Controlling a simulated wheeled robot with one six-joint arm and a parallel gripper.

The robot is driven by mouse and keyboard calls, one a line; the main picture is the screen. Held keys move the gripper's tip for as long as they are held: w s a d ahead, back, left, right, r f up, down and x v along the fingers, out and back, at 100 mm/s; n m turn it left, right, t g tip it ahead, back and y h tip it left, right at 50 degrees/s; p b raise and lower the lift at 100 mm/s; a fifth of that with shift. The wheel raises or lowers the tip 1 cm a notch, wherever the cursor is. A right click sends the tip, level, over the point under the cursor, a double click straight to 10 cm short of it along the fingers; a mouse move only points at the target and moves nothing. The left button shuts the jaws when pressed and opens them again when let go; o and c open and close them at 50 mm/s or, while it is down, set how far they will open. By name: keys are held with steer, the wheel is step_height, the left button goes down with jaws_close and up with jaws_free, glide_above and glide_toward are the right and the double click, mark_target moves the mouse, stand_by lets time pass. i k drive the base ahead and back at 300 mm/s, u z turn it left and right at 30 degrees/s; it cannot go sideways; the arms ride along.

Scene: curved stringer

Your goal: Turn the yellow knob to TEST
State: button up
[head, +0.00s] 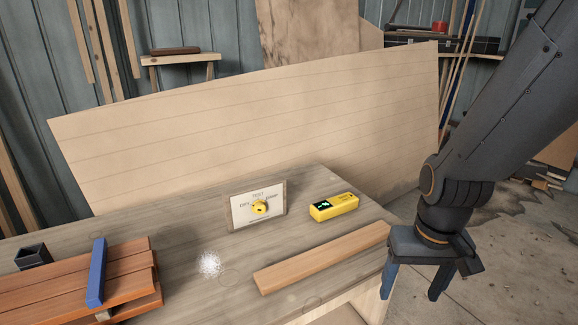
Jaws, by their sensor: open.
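The yellow knob (260,207) sits on an upright pale panel (243,212) near the back of the workbench. The panel has a label at the top that reads TEST, with smaller words at left and right, the left one like DRY. Which word the knob's mark points to is too small to tell. My gripper (412,285) hangs off the bench's right end, well to the right of the knob and apart from it. Its two blue fingers point down, spread apart, with nothing between them.
A yellow meter with a dark screen (334,207) lies right of the panel. A wooden strip (320,258) lies along the front right. Stacked reddish boards with a blue bar (97,272), a dark square cup (32,257) and white dust (210,264) are at left. A large wooden board (240,130) stands behind.

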mark_target(259, 207)
steer(key=k, duration=1.25)
steer(key=u, duration=0.75)
steer(key=i, duration=1.3)
steer(key=z, duration=0.75)
